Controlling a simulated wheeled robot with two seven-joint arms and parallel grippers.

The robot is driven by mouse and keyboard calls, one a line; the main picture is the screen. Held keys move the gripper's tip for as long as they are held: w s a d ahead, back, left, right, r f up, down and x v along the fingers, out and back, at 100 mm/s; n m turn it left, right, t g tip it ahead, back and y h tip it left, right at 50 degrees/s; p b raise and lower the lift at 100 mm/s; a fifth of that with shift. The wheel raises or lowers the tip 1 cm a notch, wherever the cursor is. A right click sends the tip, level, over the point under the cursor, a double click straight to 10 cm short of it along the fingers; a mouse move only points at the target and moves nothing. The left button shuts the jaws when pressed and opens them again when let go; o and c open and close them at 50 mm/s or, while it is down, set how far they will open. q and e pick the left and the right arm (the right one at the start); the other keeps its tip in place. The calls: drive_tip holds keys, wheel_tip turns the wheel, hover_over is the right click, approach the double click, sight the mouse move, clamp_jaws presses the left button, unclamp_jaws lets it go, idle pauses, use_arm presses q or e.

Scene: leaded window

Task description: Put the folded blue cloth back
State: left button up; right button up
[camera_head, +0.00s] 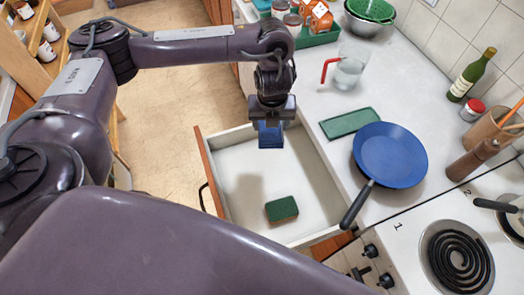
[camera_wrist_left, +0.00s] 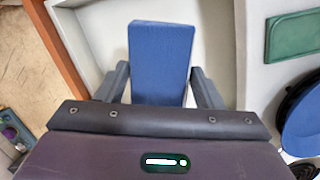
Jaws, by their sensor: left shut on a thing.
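My left gripper (camera_head: 270,122) is shut on the folded blue cloth (camera_head: 271,136), a small block-like bundle. It holds the cloth above the open drawer (camera_head: 235,165), near the drawer's far end in the head view. In the left wrist view the blue cloth (camera_wrist_left: 161,55) stands between the two dark fingers, with the drawer's pale floor behind it. A green sponge-like block (camera_head: 281,209) lies on the drawer floor at its near end. My right gripper is in neither view.
On the counter right of the drawer are a green flat mat (camera_head: 350,123), a blue frying pan (camera_head: 391,153) with its handle toward the drawer, and a clear jug (camera_head: 349,70). The stove (camera_head: 455,255) is at lower right. Bare floor (camera_head: 165,110) lies left of the drawer.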

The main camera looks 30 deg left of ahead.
use_arm(q)
drive_tip(key=m, duration=0.1)
drive_tip(key=a+m, duration=0.1)
drive_tip(key=m, duration=0.1)
drive_tip(key=a+m, duration=0.1)
drive_tip(key=shift+s+a+f+m+h+p, duration=0.15)
drive_tip(key=shift+a+f+m+h+p, duration=0.15)
drive_tip(key=shift+f+p, duration=0.1)
drive_tip(key=shift+f, duration=0.2)
drive_tip(key=shift+m, duration=0.3)
wheel_tip(320, 180, down, 16)
drive_tip(key=b, duration=0.9)
drive_tip(key=shift+r, duration=0.25)
wheel_tip(320, 180, down, 3)
drive_tip(key=shift+f+b, duration=0.15)
drive_tip(key=shift+b, duration=0.8)
drive_tip(key=shift+f, duration=0.45)
